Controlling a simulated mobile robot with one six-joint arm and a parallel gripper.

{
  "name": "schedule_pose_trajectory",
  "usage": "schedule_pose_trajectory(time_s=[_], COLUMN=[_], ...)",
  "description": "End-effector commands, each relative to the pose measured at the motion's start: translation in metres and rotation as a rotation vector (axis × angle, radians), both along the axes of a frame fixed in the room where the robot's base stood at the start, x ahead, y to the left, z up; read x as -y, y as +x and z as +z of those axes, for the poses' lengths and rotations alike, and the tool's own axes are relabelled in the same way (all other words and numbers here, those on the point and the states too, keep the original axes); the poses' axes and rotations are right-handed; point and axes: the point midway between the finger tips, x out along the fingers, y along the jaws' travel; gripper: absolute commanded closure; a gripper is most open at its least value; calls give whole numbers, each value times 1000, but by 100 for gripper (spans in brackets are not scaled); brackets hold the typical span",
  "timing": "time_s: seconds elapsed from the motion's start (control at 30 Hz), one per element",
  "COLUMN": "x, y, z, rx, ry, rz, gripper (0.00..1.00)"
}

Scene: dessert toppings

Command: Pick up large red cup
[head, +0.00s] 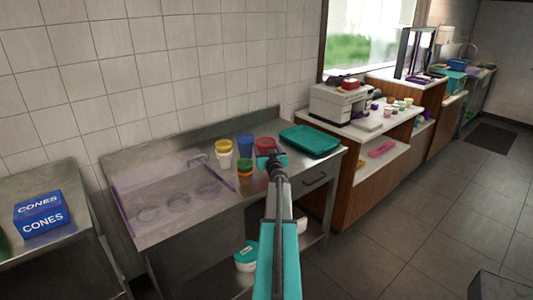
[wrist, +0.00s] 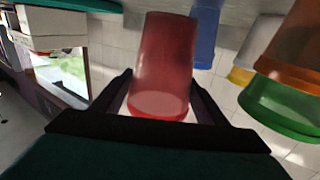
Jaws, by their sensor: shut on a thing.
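The large red cup (head: 266,143) is on the steel counter side in the head view, at the end of my arm. In the wrist view the red cup (wrist: 163,60) fills the space between the two dark fingers. My gripper (wrist: 163,82) is shut on it, with one finger on each side. In the head view my gripper (head: 271,160) partly hides the cup's lower part. I cannot tell whether the cup's base touches the counter.
A blue cup (head: 245,147), yellow and white cups (head: 223,148) and orange-green cups (head: 244,171) stand just left of the red cup. A teal tray (head: 310,141) lies to the right. A clear purple-tinted cover (head: 170,195) is on the counter's left part.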

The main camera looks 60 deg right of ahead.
Motion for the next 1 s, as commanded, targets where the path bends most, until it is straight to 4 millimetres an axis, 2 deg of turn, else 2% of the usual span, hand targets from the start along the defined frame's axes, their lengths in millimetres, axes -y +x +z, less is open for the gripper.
schedule_pose_trajectory(time_s=[0.03,1.0], x=[-8,-99], y=[-6,-88], z=[-3,9], rx=[-1,-1], ry=[1,1], rz=[-1,-2], gripper=[54,54])
